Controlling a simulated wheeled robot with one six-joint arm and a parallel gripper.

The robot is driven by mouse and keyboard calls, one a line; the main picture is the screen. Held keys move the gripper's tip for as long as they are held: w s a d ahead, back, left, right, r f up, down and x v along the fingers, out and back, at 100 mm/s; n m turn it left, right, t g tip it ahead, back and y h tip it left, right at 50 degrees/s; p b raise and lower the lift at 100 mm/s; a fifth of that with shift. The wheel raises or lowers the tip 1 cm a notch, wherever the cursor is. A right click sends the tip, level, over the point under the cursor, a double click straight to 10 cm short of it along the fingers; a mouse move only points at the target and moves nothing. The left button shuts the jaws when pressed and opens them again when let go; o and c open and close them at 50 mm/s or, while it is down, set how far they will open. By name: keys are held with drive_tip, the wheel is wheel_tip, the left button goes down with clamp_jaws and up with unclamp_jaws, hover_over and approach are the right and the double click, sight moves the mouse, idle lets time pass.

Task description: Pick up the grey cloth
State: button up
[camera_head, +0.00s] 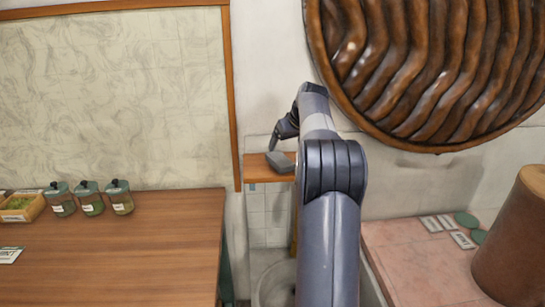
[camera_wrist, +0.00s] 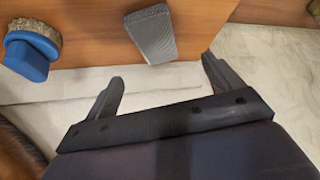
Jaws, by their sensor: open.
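The grey cloth (camera_head: 281,161) lies on a small wooden shelf (camera_head: 257,174) at the wall, in the middle of the head view. In the wrist view the cloth (camera_wrist: 153,35) is a folded, ribbed grey block near the edge of the wood. My gripper (camera_head: 274,143) is just above the cloth in the head view, small and partly hidden by my arm. In the wrist view my gripper (camera_wrist: 160,88) is open and empty, its two fingers apart. The cloth shows beyond the fingertips, roughly in line with the gap between them, and apart from them.
A blue-handled brush (camera_wrist: 28,55) lies left of the cloth in the wrist view. In the head view, a wooden table (camera_head: 120,250) with several lidded jars (camera_head: 90,198) stands at left. A pink counter (camera_head: 415,255) with a brown cylinder (camera_head: 515,240) is at right.

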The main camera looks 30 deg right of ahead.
sight(281, 159)
drive_tip(key=x, duration=0.5)
drive_tip(key=shift+s, duration=0.1)
drive_tip(key=shift+s+d+p+x, duration=0.1)
drive_tip(key=shift+p+x, duration=0.3)
drive_tip(key=shift+x, duration=0.9)
drive_tip(key=shift+s+d+p+x, duration=0.15)
drive_tip(key=shift+p+x, duration=0.2)
drive_tip(key=shift+x, duration=1)
drive_tip(key=shift+f, duration=0.15)
drive_tip(key=shift+c, duration=0.5)
drive_tip(key=c, duration=1)
wheel_tip(281, 159, up, 10)
drive_tip(key=shift+r+p, duration=0.1)
drive_tip(key=shift+p, duration=0.35)
drive_tip(key=shift+c, duration=0.3)
